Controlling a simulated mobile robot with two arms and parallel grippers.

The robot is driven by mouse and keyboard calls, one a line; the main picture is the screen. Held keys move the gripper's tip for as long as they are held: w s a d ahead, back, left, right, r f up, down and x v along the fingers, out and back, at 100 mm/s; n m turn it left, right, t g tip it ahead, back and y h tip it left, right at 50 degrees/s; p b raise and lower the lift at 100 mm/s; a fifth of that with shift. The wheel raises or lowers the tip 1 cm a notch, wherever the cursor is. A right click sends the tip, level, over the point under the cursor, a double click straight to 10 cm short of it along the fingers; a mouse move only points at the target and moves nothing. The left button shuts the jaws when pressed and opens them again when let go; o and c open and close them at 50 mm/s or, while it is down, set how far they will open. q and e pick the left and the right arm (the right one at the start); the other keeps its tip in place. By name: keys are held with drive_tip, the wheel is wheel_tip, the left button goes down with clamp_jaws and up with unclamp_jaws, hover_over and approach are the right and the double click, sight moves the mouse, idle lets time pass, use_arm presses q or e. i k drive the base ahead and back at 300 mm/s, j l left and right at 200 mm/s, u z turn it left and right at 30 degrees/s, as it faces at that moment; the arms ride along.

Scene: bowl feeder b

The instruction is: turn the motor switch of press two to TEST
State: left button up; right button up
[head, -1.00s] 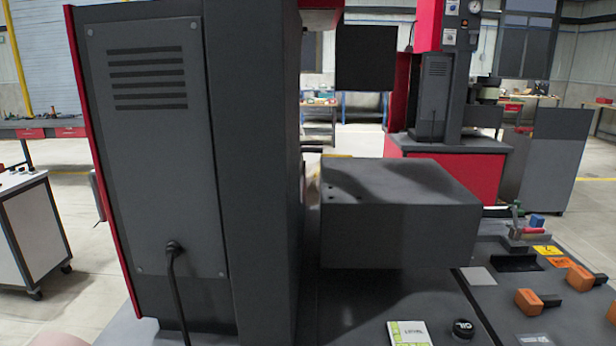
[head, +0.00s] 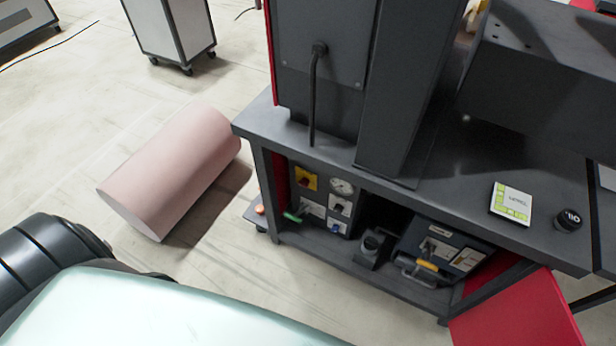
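A dark press (head: 320,60) stands on a dark workbench (head: 450,190) right of centre. Under the bench top, at its left end, is a small control panel (head: 325,207). The panel carries a yellow plate with a red rotary knob (head: 306,180), a round gauge (head: 342,187), and small white plates with further knobs. The lettering is too small to read, so I cannot tell which knob is the motor switch, its setting, or whether this is press two. Neither of my grippers is in view.
A pink cylinder (head: 170,172) lies on the floor left of the bench. A wheeled cabinet (head: 172,30) stands behind it. A dark box with a yellow handle (head: 440,258) sits on the lower shelf. A red panel (head: 515,315) juts out at lower right. Floor between is clear.

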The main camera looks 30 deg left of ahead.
sight(304, 182)
drive_tip(key=j, duration=1.6)
drive_tip(key=i+z, duration=0.05)
